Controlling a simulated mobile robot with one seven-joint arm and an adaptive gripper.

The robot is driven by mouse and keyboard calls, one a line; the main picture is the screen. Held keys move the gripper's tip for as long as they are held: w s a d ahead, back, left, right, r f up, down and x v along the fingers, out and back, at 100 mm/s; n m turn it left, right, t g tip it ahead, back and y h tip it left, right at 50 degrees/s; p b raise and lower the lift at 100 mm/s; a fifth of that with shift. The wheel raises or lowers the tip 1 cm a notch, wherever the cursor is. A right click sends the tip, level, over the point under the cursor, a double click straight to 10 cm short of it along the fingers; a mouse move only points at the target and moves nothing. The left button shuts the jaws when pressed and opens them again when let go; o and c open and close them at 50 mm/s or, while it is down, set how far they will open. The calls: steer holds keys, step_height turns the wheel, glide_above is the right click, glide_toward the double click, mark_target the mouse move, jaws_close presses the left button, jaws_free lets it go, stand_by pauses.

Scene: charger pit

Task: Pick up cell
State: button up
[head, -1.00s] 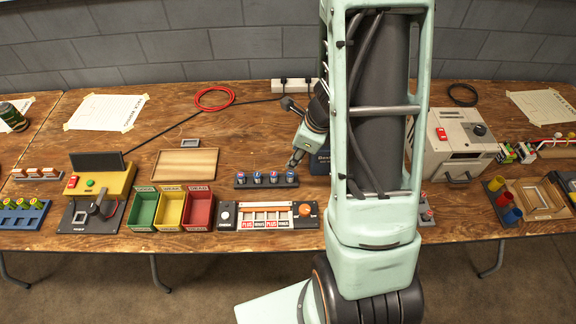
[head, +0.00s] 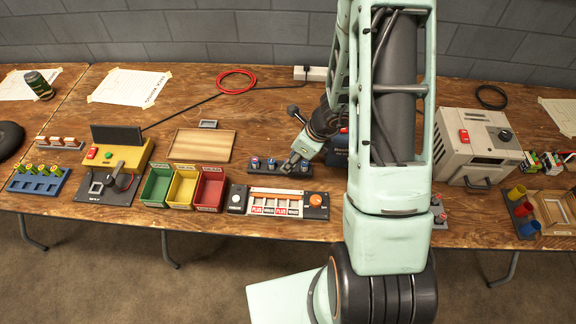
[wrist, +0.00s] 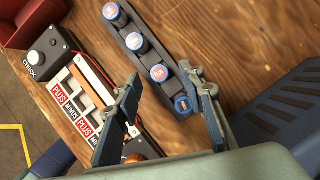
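Several short cells with blue and red tops stand upright in a black rack (head: 263,172). In the wrist view the rack (wrist: 137,55) runs diagonally, with cells at the far end (wrist: 111,11), in the middle (wrist: 137,43), and further down (wrist: 159,73).
A panel with PLUS and MINUS labels (head: 275,212) lies just in front of the rack. Green, yellow and red bins (head: 209,190) stand left of it. A dark blue box (wrist: 285,115) is close to my gripper's right. A wooden board (head: 205,146) lies behind the bins.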

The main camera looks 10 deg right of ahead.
steer(key=shift+x, duration=1.05)
jaws_close()
